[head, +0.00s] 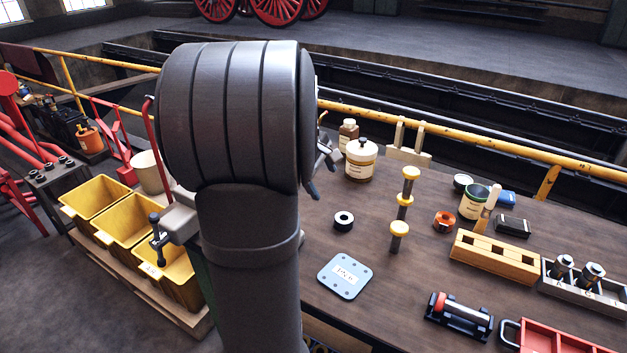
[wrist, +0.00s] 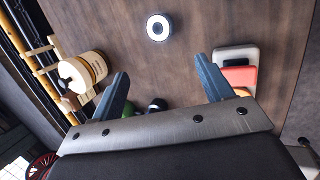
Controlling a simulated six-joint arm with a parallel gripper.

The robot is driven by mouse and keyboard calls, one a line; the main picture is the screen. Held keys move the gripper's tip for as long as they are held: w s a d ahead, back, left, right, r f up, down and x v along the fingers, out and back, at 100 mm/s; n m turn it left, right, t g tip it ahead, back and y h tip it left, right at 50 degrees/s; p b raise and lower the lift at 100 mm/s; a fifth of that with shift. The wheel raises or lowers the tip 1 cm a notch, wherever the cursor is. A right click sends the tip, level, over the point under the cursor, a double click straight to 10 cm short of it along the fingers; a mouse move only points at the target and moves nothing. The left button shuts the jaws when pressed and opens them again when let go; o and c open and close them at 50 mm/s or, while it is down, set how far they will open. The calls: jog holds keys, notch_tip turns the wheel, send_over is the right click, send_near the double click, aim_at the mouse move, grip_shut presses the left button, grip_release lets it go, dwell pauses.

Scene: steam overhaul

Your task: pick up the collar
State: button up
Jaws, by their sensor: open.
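A small black ring with a pale centre (head: 343,220), which looks like the collar, lies flat on the brown workbench (head: 320,245), behind the light blue plate. In the wrist view the ring (wrist: 159,27) shows near the top, roughly in line with the gap between my fingers and beyond their tips. My gripper (wrist: 162,68) is open, with its two blue-grey fingers wide apart and nothing between them. The fingers are apart from the ring. In the head view my arm hides most of the gripper.
A light blue plate (head: 344,276) lies in front of the ring. A cream jar (head: 361,161) stands behind it, and yellow-topped posts (head: 399,230) stand to its right. An orange piece (head: 444,221) and a wooden block (head: 494,257) are farther right. Bare bench surrounds the ring.

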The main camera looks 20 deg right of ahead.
jog(key=m+g, duration=0.2)
jog(key=m, duration=2.8)
send_over(342, 215)
jog(key=a, duration=0.2)
jog(key=f, duration=1.1)
jog(key=shift+s+f, duration=0.1)
jog(key=shift+s, duration=0.25)
jog(key=shift+a+x, duration=0.1)
jog(key=shift+x, duration=1.25)
jog(key=shift+a+x, duration=0.15)
jog(key=shift+x, duration=1.15)
jog(key=c, duration=1.2)
jog(key=shift+c, duration=1)
